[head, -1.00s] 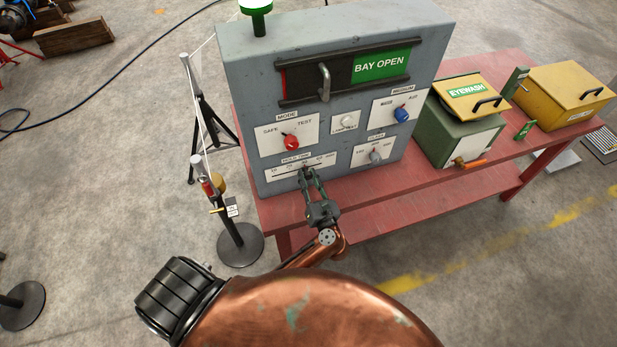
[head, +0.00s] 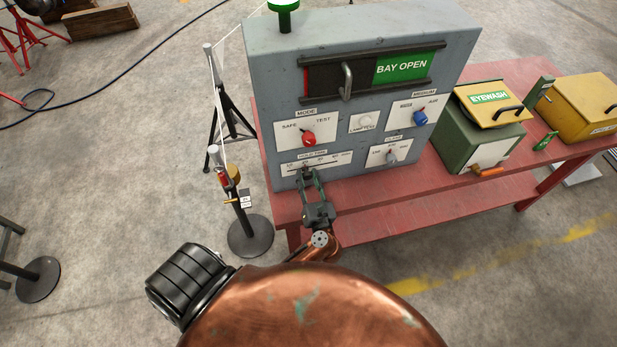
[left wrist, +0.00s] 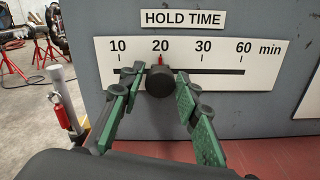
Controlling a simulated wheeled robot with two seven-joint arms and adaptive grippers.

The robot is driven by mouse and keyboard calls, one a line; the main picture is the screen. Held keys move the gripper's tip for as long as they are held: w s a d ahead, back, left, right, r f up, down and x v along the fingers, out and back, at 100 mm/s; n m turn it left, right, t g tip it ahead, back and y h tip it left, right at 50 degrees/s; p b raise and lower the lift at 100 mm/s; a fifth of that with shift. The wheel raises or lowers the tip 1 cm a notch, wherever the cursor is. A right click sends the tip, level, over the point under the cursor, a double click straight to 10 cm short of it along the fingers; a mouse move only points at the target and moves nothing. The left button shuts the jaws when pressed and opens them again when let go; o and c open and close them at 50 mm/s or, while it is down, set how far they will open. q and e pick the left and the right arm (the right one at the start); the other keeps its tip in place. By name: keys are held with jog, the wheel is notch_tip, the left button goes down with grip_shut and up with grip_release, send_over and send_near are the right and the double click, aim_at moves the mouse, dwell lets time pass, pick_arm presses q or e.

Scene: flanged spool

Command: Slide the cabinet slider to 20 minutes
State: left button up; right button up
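The grey cabinet (head: 270,110) carries a HOLD TIME scale plate (left wrist: 220,54) marked 10, 20, 30 and 60 min. The slider's dark round knob (left wrist: 160,83) sits on the slot, and its red pointer (left wrist: 160,58) lines up with the 20 mark. My left gripper (left wrist: 159,75) is open, with one green-padded finger on each side of the knob. In the head view the left gripper (head: 311,174) is at the cabinet's lower left and partly covers the scale. My right gripper is not in view.
Above the scale are the red MODE knob (head: 309,138) and a lamp test button (head: 365,122). The cabinet stands on a red table (head: 450,180). A rope post (head: 240,205) stands left of it.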

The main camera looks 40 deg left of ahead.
pick_arm(q)
jog(key=shift+o, duration=1.1)
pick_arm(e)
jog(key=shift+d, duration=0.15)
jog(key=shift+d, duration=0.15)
pick_arm(q)
jog(key=v, duration=1.2)
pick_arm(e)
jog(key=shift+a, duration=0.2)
